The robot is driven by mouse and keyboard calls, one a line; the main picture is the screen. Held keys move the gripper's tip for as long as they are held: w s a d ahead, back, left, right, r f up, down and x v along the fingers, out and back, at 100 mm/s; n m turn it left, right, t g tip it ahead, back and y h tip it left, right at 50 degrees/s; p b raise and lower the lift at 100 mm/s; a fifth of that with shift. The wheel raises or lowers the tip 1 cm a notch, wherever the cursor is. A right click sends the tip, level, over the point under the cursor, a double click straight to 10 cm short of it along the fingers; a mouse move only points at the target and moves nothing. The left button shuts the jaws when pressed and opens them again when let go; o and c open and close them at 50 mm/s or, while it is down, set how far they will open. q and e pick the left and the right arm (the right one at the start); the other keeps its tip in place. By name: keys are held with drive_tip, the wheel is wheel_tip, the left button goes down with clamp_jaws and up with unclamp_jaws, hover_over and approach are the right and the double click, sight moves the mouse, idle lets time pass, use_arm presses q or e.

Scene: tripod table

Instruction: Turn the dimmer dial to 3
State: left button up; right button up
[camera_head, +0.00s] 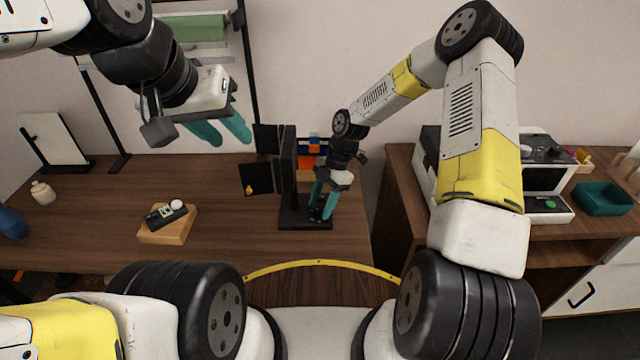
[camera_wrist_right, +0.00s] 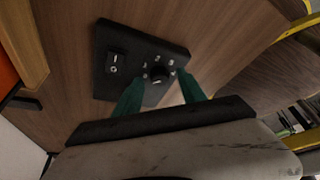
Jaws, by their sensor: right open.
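The dimmer dial (camera_wrist_right: 158,75) is a small round black knob on a black panel (camera_wrist_right: 103,87) in the right wrist view. Pale numerals arc around the knob; its pointer setting is too small to read. A rocker switch (camera_wrist_right: 115,63) marked I and 0 sits left of it. My right gripper (camera_wrist_right: 160,93) is open, its teal fingers on either side of the dial; contact cannot be told. In the head view my right gripper (camera_head: 322,213) points down at a dark base, and the dial is hidden. My left gripper (camera_head: 222,137) is open and empty, high above the table.
An upright black stand (camera_head: 289,170) with dark plates is close left of my right gripper. A wooden block (camera_head: 165,232) with a small device lies on the brown table (camera_head: 215,190). A teal tray (camera_head: 603,199) sits on the right cabinet. The table's middle is clear.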

drive_tip(key=shift+a+f, duration=0.15)
drive_tip(key=shift+f, duration=0.15)
clamp_jaws()
drive_tip(key=shift+m, duration=0.3)
